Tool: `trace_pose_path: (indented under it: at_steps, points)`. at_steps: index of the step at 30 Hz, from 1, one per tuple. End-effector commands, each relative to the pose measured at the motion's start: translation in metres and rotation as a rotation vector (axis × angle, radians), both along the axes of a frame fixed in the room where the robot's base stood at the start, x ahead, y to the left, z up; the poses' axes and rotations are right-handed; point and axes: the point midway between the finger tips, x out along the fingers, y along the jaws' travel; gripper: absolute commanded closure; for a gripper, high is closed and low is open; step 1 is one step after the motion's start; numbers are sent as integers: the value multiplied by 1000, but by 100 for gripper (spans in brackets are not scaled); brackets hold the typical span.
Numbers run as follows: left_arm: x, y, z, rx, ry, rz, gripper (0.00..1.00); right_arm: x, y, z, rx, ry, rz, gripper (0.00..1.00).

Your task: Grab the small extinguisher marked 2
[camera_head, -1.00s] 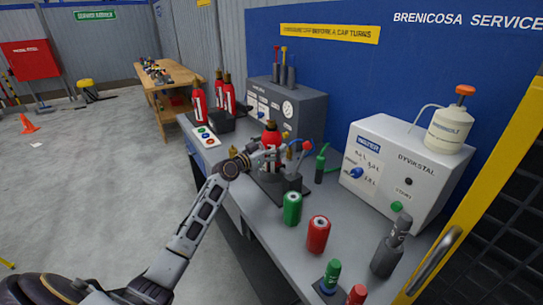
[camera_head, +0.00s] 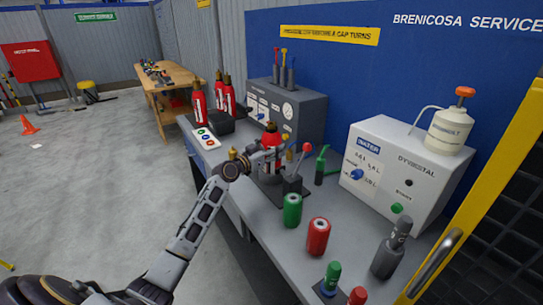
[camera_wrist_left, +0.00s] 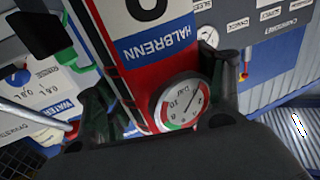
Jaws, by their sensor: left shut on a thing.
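A small red extinguisher (camera_head: 271,140) with a dark top stands upright over a dark base plate on the bench. My left gripper (camera_head: 277,153) is shut around its body. In the left wrist view the extinguisher (camera_wrist_left: 140,75) is between the two dark fingers, with a white panel, a blue HALBRENN band and a round gauge low on it. The large mark on the panel is cut off at the top edge, so I cannot read it. Its lower part is hidden behind my gripper in the head view. My right gripper is not in view.
Larger red extinguishers (camera_head: 224,95) stand behind on the left. A green cylinder (camera_head: 292,210) and a red cylinder (camera_head: 317,237) stand in front. A grey box with a gauge (camera_head: 290,110) and a white unit (camera_head: 385,165) line the back.

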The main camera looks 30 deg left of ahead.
Motion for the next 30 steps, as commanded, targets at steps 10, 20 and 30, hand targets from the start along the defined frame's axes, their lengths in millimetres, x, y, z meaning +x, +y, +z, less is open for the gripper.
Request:
trace_pose_path:
  at_steps: [10, 20, 30]
  points:
    - [0, 0, 13, 2, -6, 0, 75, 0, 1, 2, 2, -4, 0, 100]
    - [0, 0, 55, 2, -8, 1, 75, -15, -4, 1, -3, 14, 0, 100]
    - [0, 0, 95, 1, -5, 0, 75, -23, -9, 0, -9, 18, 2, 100]
